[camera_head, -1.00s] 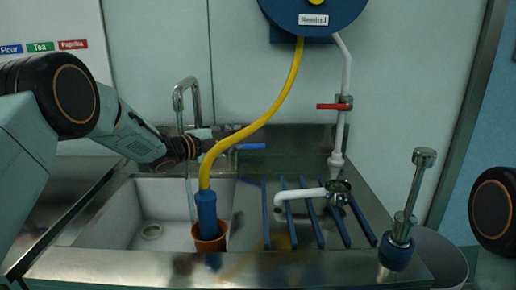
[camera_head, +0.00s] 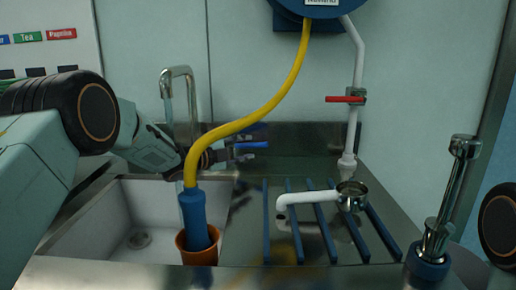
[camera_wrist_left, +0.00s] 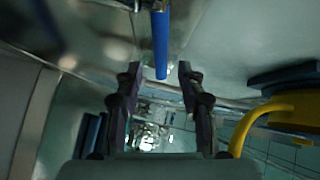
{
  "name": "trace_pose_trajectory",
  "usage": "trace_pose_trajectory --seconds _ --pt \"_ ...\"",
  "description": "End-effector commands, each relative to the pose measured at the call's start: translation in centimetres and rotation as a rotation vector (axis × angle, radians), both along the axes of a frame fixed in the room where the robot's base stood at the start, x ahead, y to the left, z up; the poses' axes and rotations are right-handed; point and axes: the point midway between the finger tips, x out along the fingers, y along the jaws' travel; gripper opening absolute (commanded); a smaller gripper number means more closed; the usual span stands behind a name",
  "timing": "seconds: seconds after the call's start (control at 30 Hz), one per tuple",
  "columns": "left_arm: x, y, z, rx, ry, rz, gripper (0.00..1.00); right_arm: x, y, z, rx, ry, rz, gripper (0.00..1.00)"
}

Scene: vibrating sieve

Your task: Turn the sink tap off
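The sink tap (camera_head: 188,105) is a chrome gooseneck at the back of the sink in the head view. Its blue lever (camera_head: 252,145) points right, just beyond my left gripper (camera_head: 229,155). In the left wrist view the blue lever (camera_wrist_left: 160,45) lies between the two fingertips of my left gripper (camera_wrist_left: 159,70), with gaps on both sides. The gripper is open and holds nothing. The yellow hose partly hides the gripper in the head view. My right gripper is not in view.
A yellow hose (camera_head: 262,112) hangs in front of my left gripper, its blue end (camera_head: 195,212) in an orange cup (camera_head: 199,254) in the sink (camera_head: 90,232). A white pipe with a red valve handle (camera_head: 345,99) stands right. Blue drainboard bars carry a white bent pipe (camera_head: 310,196).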

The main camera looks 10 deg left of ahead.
Motion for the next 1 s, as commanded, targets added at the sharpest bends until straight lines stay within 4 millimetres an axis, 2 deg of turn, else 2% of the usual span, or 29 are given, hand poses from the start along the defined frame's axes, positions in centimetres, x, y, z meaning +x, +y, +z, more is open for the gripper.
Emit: trace_pose_trajectory --seconds 0.3,0.5,0.93,1.0 --pt "3.1 -2.1 -0.6 0.002 -0.001 0.000 0.39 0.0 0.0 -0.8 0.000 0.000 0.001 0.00" --pt "4.4 -2.8 -0.7 0.001 0.001 0.000 0.39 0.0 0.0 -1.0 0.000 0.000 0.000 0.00" --pt "5.0 -3.1 -0.7 -0.001 0.001 0.000 0.39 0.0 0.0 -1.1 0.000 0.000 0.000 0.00" --pt "5.0 -3.1 -0.7 -0.001 0.001 0.000 0.35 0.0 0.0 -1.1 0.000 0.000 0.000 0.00"
